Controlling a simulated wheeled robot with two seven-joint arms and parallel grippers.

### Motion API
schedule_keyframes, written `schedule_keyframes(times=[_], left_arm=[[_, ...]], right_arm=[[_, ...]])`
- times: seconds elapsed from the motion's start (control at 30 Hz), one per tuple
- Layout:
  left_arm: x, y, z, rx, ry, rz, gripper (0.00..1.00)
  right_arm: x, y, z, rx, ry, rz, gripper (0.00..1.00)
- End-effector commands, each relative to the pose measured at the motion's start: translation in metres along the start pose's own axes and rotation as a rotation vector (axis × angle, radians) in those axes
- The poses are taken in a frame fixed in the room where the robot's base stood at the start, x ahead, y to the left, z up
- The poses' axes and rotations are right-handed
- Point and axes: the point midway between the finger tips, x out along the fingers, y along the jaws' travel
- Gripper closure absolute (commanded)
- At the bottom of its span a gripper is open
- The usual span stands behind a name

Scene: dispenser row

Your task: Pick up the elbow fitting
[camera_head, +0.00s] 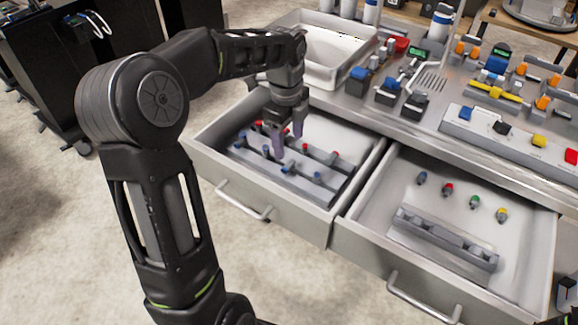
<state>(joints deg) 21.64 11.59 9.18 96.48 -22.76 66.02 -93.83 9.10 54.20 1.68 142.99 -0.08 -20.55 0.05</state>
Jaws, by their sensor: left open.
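My left gripper (287,138) reaches down into the open left drawer (228,184). Its two purple fingers are apart, with nothing seen held between them. Below and around the fingers are grey rails with several small fittings with blue or red ends. A blue-ended fitting (317,176) sits to the lower right of the fingers, and a red-ended fitting (334,155) to their right. Which of these small fittings is the elbow fitting I cannot tell; they are too small, and the fingers partly cover the rows.
The open right drawer (365,222) holds a grey rack (443,240) and small blue, red, green and yellow-topped pieces. Drawer walls surround my fingers. A white bin (330,48) stands behind the left drawer. The worktop behind the right drawer carries several coloured devices.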

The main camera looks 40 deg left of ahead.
Motion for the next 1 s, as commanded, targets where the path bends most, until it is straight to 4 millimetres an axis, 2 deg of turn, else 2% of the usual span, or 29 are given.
schedule_keyframes(times=[0.2, 0.63, 0.9, 1.0], left_arm=[[0.022, 0.001, 0.000, -0.001, 0.001, 0.003, 0.37], [0.031, 0.002, 0.000, -0.001, 0.001, 0.003, 0.37], [0.069, 0.005, 0.001, 0.001, 0.001, 0.004, 0.37], [0.076, 0.005, 0.001, 0.000, 0.001, 0.002, 0.37]], right_arm=[[0.001, 0.000, 0.000, 0.000, 0.000, 0.000, 0.64], [0.000, 0.000, 0.000, 0.000, 0.000, 0.000, 0.64], [-0.002, -0.001, 0.000, 0.000, 0.000, 0.000, 0.64], [-0.002, -0.001, 0.000, 0.000, 0.000, 0.000, 0.64]])
